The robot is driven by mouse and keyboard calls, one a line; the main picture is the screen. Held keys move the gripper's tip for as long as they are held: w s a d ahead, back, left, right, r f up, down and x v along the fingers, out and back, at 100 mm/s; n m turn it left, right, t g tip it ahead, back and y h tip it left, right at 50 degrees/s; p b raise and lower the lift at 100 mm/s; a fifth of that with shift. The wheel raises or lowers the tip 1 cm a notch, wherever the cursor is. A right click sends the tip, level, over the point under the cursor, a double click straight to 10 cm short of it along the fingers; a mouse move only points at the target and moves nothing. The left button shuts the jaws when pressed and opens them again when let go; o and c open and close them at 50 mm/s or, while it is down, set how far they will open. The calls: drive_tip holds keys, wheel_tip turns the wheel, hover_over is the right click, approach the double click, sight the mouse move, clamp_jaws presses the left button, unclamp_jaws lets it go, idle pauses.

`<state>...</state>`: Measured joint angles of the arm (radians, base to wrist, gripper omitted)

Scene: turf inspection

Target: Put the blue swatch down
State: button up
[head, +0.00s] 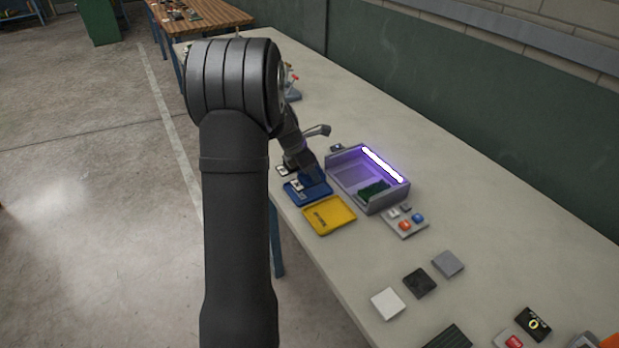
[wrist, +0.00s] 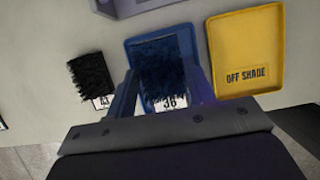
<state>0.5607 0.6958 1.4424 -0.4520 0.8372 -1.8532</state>
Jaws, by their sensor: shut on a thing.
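My gripper (wrist: 163,90) is shut on a dark navy, almost black, tufted swatch (wrist: 162,70) with a white label reading 36. The swatch is between the two fingers and over the blue tray (wrist: 140,45); I cannot tell whether it touches the tray floor. In the head view the blue tray (head: 318,192) lies under my gripper (head: 300,177), and the arm hides part of that area. The yellow tray (wrist: 247,45), marked OFF SHADE, is empty beside the blue one; it also shows in the head view (head: 328,214).
Another dark swatch (wrist: 90,73) with a label lies left of the blue tray in the wrist view. A grey light box (head: 377,204) with a purple glow holds a green swatch (head: 373,191). A button box (head: 405,221) and several tiles lie nearer on the table.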

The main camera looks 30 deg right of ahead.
sight(310, 178)
drive_tip(key=shift+f, duration=1.5)
drive_tip(key=o, duration=1)
drive_tip(key=shift+f, duration=0.15)
drive_tip(key=v, duration=1.2)
drive_tip(key=shift+d, duration=0.1)
